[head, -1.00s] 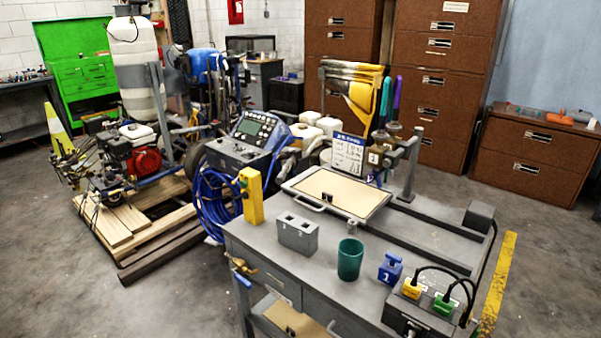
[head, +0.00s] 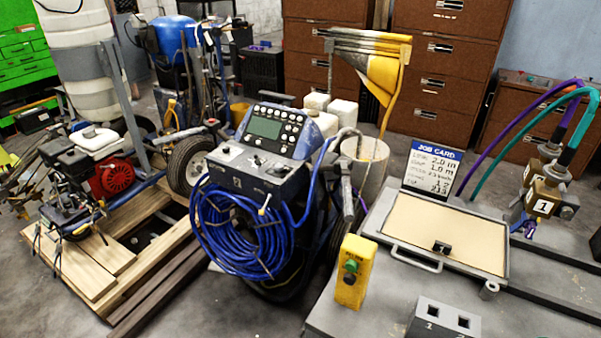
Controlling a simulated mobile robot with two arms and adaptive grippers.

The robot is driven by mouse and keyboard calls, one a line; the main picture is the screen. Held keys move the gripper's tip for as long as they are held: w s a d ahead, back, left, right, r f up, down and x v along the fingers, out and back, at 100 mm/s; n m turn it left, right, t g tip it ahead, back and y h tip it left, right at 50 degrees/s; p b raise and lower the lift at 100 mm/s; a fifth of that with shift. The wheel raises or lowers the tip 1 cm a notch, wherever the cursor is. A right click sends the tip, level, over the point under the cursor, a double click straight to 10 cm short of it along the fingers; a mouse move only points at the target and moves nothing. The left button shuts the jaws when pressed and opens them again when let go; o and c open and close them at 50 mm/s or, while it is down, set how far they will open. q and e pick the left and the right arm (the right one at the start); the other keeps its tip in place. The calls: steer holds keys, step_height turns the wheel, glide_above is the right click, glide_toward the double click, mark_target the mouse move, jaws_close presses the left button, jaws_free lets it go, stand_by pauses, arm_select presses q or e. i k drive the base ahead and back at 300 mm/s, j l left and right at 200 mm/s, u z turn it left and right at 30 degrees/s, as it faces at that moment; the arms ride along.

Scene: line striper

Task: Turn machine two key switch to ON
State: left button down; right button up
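The blue line striper machine (head: 290,140) stands left of the workbench, with a dark screen and several buttons on its upper console (head: 270,127). Below the console is a grey switch box (head: 255,170) with a mark that looks like a 2 on its front. Several small knobs or switches sit on top of this box. Which one is the key switch, and its position, are too small to tell. A coiled blue hose (head: 240,235) hangs in front of the box. Neither of my grippers is in view.
The grey workbench (head: 375,320) at lower right carries a yellow button box (head: 354,272), a tan-topped tray (head: 440,232), a job card (head: 433,168) and a two-hole block (head: 440,322). A wooden pallet (head: 90,262) with an engine is at left. Floor shows between pallet and bench.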

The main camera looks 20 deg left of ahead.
mark_target(279, 167)
steer(key=i+j, duration=0.1)
steer(key=j, duration=0.25)
steer(key=i+j, duration=0.15)
steer(key=j, duration=0.15)
steer(key=i+j, duration=0.1)
steer(key=j, duration=0.25)
steer(key=i+j, duration=0.15)
steer(key=j, duration=0.2)
steer(key=i+j, duration=0.1)
steer(key=j, duration=0.25)
